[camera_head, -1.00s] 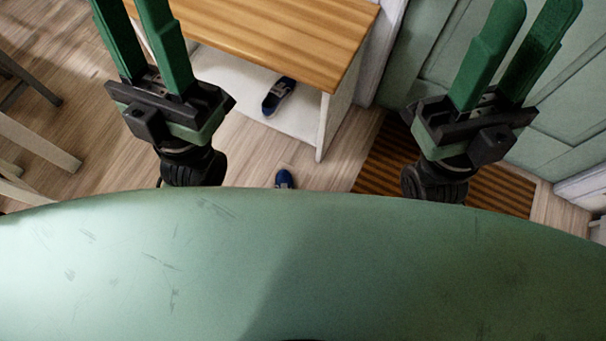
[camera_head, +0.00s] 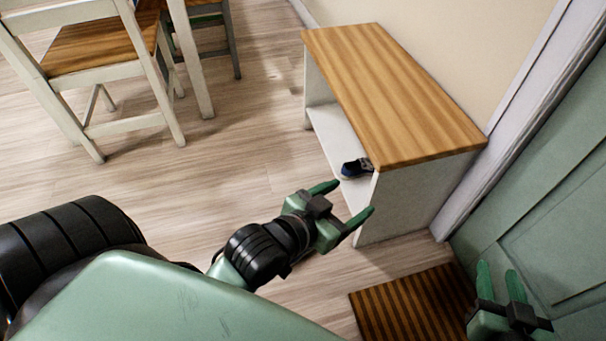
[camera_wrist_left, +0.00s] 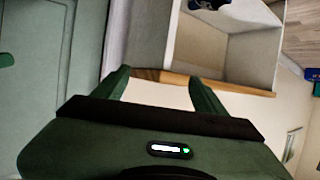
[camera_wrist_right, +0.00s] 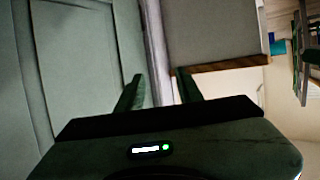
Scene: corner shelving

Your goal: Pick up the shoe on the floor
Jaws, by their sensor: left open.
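A dark blue shoe (camera_head: 355,168) with a white sole sits on the low shelf of the bench, not on the floor. It also shows at the top of the left wrist view (camera_wrist_left: 207,8). No shoe on the floor can be made out now; my left arm covers part of the floor before the bench. My left gripper (camera_head: 352,199) is open and empty, in front of the bench's near end, with the shelf shoe beyond it. My right gripper (camera_head: 500,275) is open and empty at the lower right, by the green door.
The wood-topped white bench (camera_head: 390,95) stands against the wall. A striped brown mat (camera_head: 405,310) lies before the green door (camera_head: 555,240). A white chair (camera_head: 110,60) stands at the upper left. The wooden floor (camera_head: 230,150) between chair and bench is clear.

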